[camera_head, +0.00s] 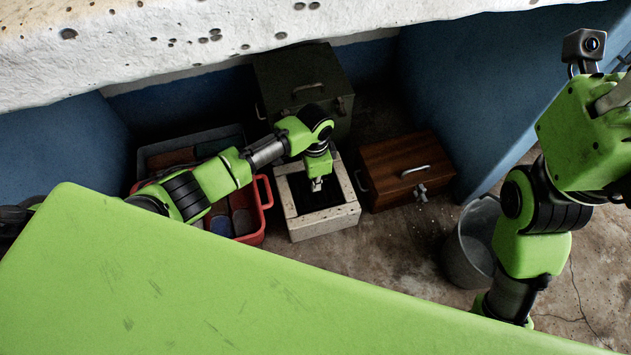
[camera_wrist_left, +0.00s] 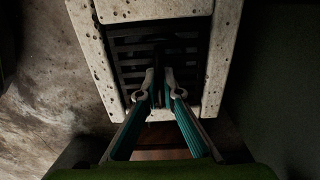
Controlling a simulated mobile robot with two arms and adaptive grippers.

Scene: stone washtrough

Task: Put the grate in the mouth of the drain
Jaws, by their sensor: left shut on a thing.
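The drain is a pale, pitted stone block (camera_head: 325,223) with a square dark mouth, in the middle of the head view. It also shows in the left wrist view (camera_wrist_left: 92,52) as a stone frame. The grate (camera_wrist_left: 135,48) is dark and slatted and lies within the frame's outline in the wrist view. My left gripper (camera_wrist_left: 160,76) is shut on the grate, near its middle. In the head view my left gripper (camera_head: 317,185) points down over the mouth. I cannot tell whether the grate rests in the mouth or hangs above it. My right gripper is not in view.
A red crate (camera_head: 266,192) and a grey bin (camera_head: 190,141) stand left of the drain. A dark green box (camera_head: 300,75) is behind it, a brown wooden box (camera_head: 400,165) right of it. A metal bucket (camera_head: 465,250) stands near my right arm. A stone ledge (camera_head: 200,45) overhangs above.

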